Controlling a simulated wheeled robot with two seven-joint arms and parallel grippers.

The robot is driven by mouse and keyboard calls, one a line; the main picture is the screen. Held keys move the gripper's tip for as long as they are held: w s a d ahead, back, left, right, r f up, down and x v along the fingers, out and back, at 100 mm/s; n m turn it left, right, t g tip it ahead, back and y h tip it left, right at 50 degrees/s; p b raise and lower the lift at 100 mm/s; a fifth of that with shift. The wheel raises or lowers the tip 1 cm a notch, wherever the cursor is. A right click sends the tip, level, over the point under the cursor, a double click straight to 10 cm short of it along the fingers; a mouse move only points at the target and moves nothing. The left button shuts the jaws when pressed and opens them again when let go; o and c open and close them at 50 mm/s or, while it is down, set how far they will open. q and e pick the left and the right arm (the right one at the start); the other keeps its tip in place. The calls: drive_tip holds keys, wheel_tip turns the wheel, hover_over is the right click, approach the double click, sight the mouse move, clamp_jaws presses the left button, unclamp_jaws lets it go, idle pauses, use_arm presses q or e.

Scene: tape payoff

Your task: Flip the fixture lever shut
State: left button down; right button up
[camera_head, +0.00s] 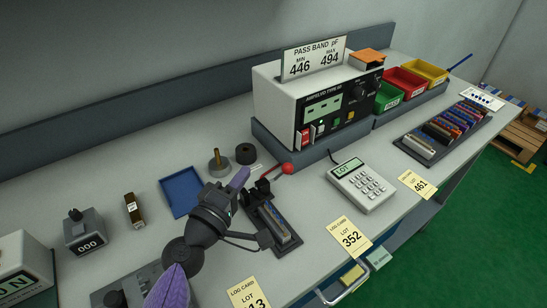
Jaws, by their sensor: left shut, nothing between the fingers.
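The fixture (284,237) is a dark narrow base on the bench with a long grey slotted part on it. Its lever ends in a red ball knob (288,168) and sticks out to the upper right from the dark clamp at the fixture's far end. Whether the lever is raised or lying flat is hard to tell. My right gripper is not in view.
A blue tray (181,192), a brass-post stand (218,163) and a black roll (246,153) lie behind my gripper. A meter (318,105) stands behind the fixture.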

use_arm(q)
drive_tip(key=x, duration=0.6)
drive_tip(key=shift+f, duration=0.1)
drive_tip(key=d, duration=0.1)
drive_tip(key=s+d, duration=0.2)
drive_tip(key=shift+d+f, duration=0.15)
drive_tip(key=shift+f, duration=0.15)
